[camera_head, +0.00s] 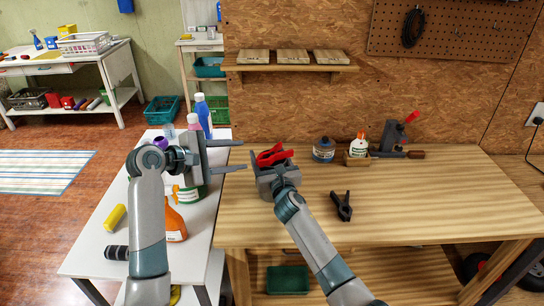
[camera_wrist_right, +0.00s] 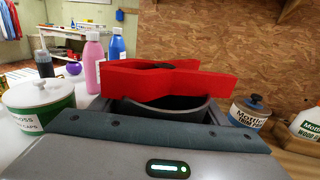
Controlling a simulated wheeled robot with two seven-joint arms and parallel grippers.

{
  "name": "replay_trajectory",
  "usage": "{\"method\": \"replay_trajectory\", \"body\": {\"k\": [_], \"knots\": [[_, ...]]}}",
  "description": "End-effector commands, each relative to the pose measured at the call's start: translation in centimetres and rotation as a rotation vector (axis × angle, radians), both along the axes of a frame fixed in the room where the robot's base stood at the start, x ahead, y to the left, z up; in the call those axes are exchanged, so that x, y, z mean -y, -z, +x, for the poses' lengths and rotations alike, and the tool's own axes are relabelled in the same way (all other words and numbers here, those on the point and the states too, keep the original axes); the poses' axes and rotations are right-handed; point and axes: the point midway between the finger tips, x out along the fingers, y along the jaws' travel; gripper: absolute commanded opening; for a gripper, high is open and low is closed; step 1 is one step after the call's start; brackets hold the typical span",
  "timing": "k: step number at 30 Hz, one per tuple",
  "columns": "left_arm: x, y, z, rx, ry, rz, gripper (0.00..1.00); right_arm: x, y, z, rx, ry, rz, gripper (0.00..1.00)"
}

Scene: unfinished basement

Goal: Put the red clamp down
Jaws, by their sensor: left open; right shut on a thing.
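The red clamp (camera_head: 272,155) is held by my right gripper (camera_head: 270,165), above the left part of the wooden workbench (camera_head: 400,215). In the right wrist view the red clamp (camera_wrist_right: 165,78) lies across the gripper, and the gripper's fingers are mostly hidden behind it. I cannot tell whether the clamp touches the bench. My left gripper (camera_head: 236,156) is open and empty above the right side of the white table, its fingers pointing right.
A black clamp (camera_head: 341,205) lies on the bench. A blue-labelled jar (camera_head: 324,149), a white bottle (camera_head: 359,143) and a grey tool with a red handle (camera_head: 392,135) stand at the back. Bottles (camera_head: 203,115) and a green-white tub (camera_wrist_right: 38,105) crowd the white table (camera_head: 140,255). The bench's right half is clear.

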Motion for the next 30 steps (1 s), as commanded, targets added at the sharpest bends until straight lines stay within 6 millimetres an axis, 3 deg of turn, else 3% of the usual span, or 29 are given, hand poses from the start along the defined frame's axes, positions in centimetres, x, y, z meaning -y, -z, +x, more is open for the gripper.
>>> {"method": "replay_trajectory", "body": {"k": [30], "knots": [[0.23,-0.28,-0.05,1.178,0.635,1.005,0.41,0.00,-0.02,0.00,0.000,0.000,0.000,0.45]]}}
